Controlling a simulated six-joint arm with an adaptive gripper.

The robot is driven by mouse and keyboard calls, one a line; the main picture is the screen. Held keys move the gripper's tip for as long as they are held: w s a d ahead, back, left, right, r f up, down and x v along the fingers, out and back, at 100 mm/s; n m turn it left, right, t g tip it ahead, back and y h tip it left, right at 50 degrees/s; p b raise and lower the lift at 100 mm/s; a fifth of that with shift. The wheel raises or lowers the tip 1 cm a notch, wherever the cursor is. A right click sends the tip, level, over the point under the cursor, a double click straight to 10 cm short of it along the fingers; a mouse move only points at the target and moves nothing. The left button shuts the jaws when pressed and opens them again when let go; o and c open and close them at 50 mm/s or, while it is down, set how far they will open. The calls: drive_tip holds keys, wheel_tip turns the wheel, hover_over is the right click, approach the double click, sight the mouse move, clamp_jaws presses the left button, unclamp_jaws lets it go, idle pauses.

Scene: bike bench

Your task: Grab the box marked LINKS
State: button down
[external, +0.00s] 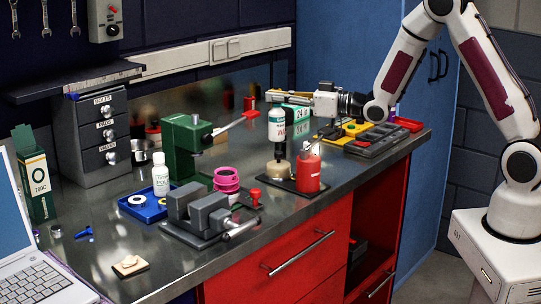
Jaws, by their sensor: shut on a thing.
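The fingertips are small and partly hidden. I cannot tell whether the box touches the bench.
The white bottle (277,126) is close in front of the box. A red canister (308,170) stands nearer the front edge. A green press (187,145) is to the left, and a dark tray (368,142) to the right. A grey vise (205,212) is at the front.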

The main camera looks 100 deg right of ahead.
sight(277, 108)
drive_tip(key=shift+f, duration=0.2)
drive_tip(key=shift+f, duration=1.95)
drive_tip(key=c, duration=2.2)
unclamp_jaws()
drive_tip(key=shift+s, duration=0.1)
drive_tip(key=shift+v, duration=5.95)
drive_tip(key=shift+a, duration=0.1)
